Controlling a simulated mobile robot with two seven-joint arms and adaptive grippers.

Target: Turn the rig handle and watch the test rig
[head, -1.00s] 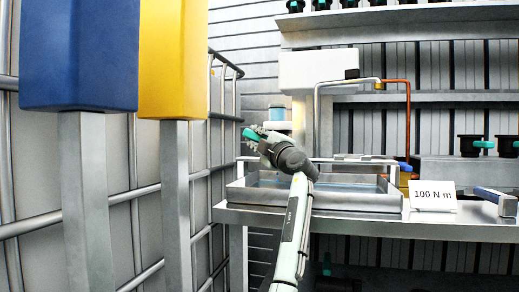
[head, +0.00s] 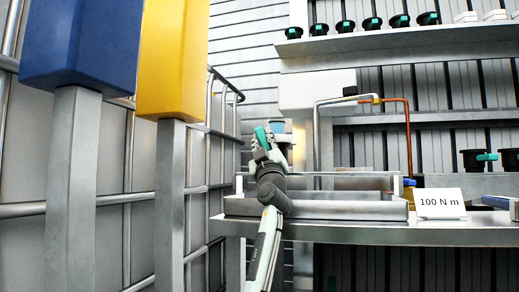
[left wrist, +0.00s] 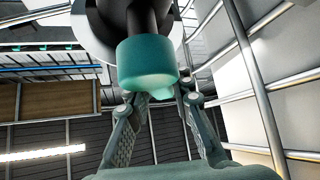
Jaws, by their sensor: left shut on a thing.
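The test rig shows in the head view as a white box (head: 318,90) with a steel pipe (head: 317,130) and a copper pipe (head: 407,130), above a metal tray (head: 330,209). My left gripper (head: 268,143) is at the left end of the tray, pointing up, beside a teal part. In the left wrist view, a teal handle (left wrist: 147,62) sits on a dark shaft. A narrow teal piece reaches from it between the fingers of my left gripper (left wrist: 155,108), which is shut on it. The contact is partly hidden. My right gripper is out of view.
A "100 N m" card (head: 441,203) stands on the metal bench (head: 370,232). A shelf (head: 400,42) carries several black valves. A blue block (head: 80,45) and a yellow block (head: 172,60) stand on posts at left, before a railing (head: 100,203).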

